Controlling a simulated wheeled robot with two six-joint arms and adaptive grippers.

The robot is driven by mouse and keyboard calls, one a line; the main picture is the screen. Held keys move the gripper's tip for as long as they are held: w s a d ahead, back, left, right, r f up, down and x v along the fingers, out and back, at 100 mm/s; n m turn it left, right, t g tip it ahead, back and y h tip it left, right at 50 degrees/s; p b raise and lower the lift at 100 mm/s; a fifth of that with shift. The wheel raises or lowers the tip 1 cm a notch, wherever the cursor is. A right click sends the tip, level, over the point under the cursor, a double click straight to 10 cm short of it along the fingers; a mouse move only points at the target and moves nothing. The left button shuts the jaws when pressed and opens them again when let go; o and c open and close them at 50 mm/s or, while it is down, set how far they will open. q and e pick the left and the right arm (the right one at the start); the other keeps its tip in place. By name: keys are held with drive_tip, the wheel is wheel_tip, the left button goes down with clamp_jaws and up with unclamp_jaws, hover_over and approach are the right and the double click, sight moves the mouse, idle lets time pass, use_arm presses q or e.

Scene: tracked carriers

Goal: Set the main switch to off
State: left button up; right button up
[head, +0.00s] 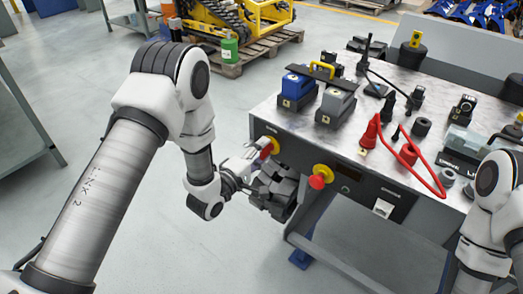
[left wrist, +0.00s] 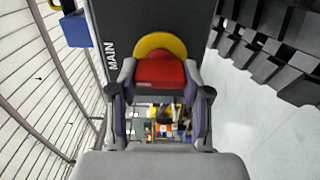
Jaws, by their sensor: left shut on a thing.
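The main switch is a red handle on a yellow round plate (head: 275,144), set at the left end of the bench's front panel. In the left wrist view the red handle (left wrist: 160,73) sits below the yellow plate, and the word MAIN is on the dark panel beside it. My left gripper (head: 258,152) is at the switch, with one finger on each side of the red handle, shut on it. Its fingers partly hide the switch in the head view. I cannot tell the switch's setting. My right arm shows at the right edge; its gripper is out of view.
A red mushroom button (head: 318,181) on a yellow base is right of the switch on the same panel. A white rocker (head: 383,208) is further right. The bench top (head: 300,121) holds blue and grey boxes, red cables and black parts. Open floor lies left of the bench.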

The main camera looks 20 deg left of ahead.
use_arm(q)
drive_tip(key=o, duration=1.2)
drive_tip(key=shift+c, duration=0.2)
drive_tip(key=v, duration=1.2)
